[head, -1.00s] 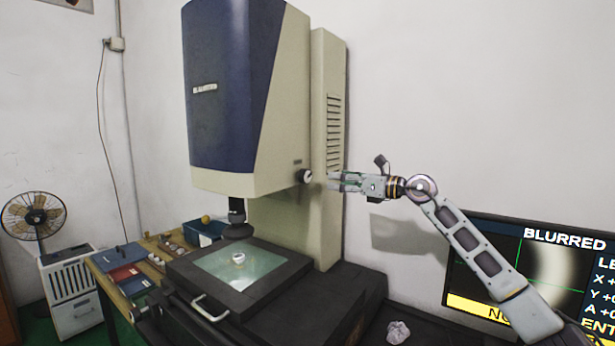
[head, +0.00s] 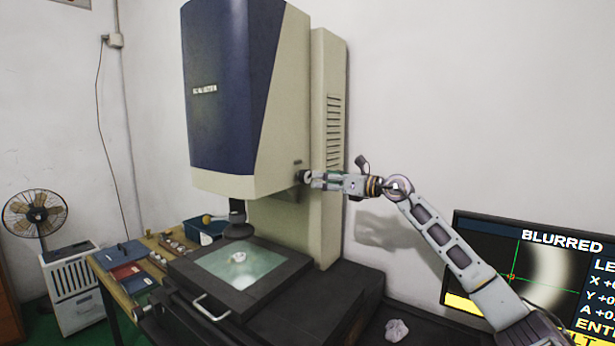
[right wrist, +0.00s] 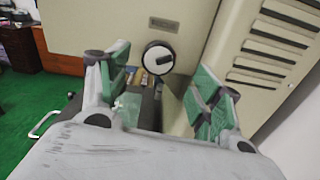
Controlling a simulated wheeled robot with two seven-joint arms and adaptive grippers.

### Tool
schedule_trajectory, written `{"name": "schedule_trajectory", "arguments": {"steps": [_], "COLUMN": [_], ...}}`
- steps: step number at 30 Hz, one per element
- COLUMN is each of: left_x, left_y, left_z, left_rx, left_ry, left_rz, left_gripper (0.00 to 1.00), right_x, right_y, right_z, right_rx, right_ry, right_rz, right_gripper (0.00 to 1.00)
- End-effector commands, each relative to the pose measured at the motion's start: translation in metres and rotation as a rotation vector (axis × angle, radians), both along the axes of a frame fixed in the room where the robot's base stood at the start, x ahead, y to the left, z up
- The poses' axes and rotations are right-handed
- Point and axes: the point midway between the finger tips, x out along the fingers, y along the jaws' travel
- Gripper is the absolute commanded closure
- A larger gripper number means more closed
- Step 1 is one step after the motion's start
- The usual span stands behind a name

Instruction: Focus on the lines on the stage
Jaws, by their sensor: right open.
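The measuring machine (head: 235,90) has a blue and cream head above a glass stage (head: 240,264). A small ring (head: 238,257) lies on the glass under the lens (head: 238,222). A round focus knob (right wrist: 159,57) with a dark mark is on the machine's side. My right gripper (head: 308,178) is at the knob in the head view. In the right wrist view its green-padded fingers are apart, with the knob between and beyond them. The monitor (head: 540,265) reads "BLURRED" over a soft, pale ring edge. My left gripper is not clearly seen.
A wooden bench (head: 150,262) with a blue bin (head: 203,230), several small parts and flat trays stands left of the machine. A fan (head: 36,215) is further left. Crumpled paper (head: 397,330) lies on the dark surface below the monitor.

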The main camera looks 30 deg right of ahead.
Motion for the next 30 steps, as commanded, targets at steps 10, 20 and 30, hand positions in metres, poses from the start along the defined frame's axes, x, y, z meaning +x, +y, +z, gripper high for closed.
{"name": "schedule_trajectory", "arguments": {"steps": [10,20,30], "left_x": [-0.017,-0.018,-0.032], "left_y": [0.002,0.002,0.010], "left_z": [-0.005,-0.005,-0.009], "left_rx": [0.001,0.002,0.010], "left_ry": [0.017,0.018,0.032], "left_rz": [0.000,0.001,-0.002], "left_gripper": [0.54,0.54,0.54], "right_x": [0.020,0.042,0.061], "right_y": [0.009,0.018,0.026], "right_z": [0.002,0.001,0.001], "right_rx": [0.003,0.002,0.000], "right_ry": [-0.001,0.001,0.000], "right_rz": [0.002,0.002,0.001], "right_gripper": [0.35,0.35,0.35]}}
